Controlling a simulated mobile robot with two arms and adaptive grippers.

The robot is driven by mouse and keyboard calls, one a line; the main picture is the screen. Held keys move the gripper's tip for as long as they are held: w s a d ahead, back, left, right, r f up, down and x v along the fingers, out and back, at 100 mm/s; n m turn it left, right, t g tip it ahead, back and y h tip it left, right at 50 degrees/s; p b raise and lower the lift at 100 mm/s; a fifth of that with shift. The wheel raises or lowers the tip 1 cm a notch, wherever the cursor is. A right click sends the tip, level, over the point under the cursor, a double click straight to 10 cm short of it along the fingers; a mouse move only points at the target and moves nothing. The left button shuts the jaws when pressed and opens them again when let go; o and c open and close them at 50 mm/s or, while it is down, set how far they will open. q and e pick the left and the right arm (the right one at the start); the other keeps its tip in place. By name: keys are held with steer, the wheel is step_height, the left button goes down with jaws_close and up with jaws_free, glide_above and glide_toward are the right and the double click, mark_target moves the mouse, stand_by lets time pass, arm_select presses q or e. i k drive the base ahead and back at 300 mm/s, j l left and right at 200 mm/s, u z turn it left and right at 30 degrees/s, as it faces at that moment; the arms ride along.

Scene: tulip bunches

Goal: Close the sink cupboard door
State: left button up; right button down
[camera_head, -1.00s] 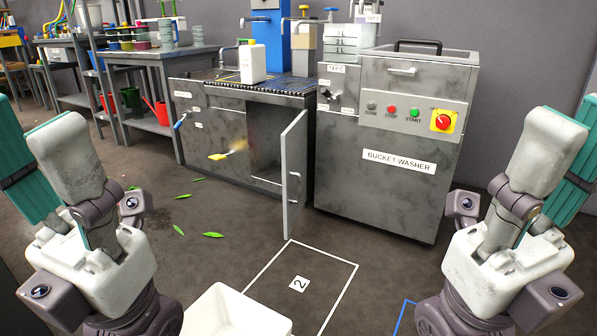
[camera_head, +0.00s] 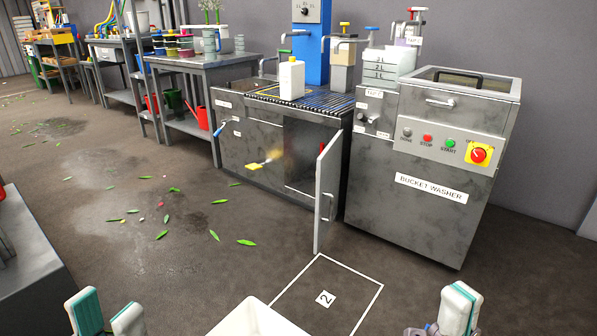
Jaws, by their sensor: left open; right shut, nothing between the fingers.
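The sink cupboard door (camera_head: 328,190) is a grey metal panel that stands open, swung out from the sink cupboard (camera_head: 235,143) towards me. A handle (camera_head: 327,206) shows on the door. The dark cupboard opening (camera_head: 301,150) is left of the door, with something small and red inside. My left gripper (camera_head: 106,314) is open and empty at the bottom left edge. My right gripper (camera_head: 459,308) is shut and empty at the bottom, right of centre. Both are well short of the door and touch nothing I can see.
The bucket washer (camera_head: 425,170) stands just right of the door. A white bin (camera_head: 255,318) is at the bottom centre, beside a white floor square marked 2 (camera_head: 325,299). Green leaves (camera_head: 246,242) lie on the floor. A dark bench (camera_head: 28,260) stands at the left edge.

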mark_target(328, 165)
steer(key=i+l+u, duration=0.55)
steer(key=l+u, duration=0.3)
steer(key=i+l, duration=0.15)
steer(key=l, duration=0.25)
steer(key=i+l, duration=0.15)
steer(key=l, duration=0.25)
steer(key=i+l, duration=0.15)
steer(key=l, duration=0.25)
steer(key=i+l+u, duration=0.1)
steer(key=l, duration=0.25)
steer(key=i, duration=0.05)
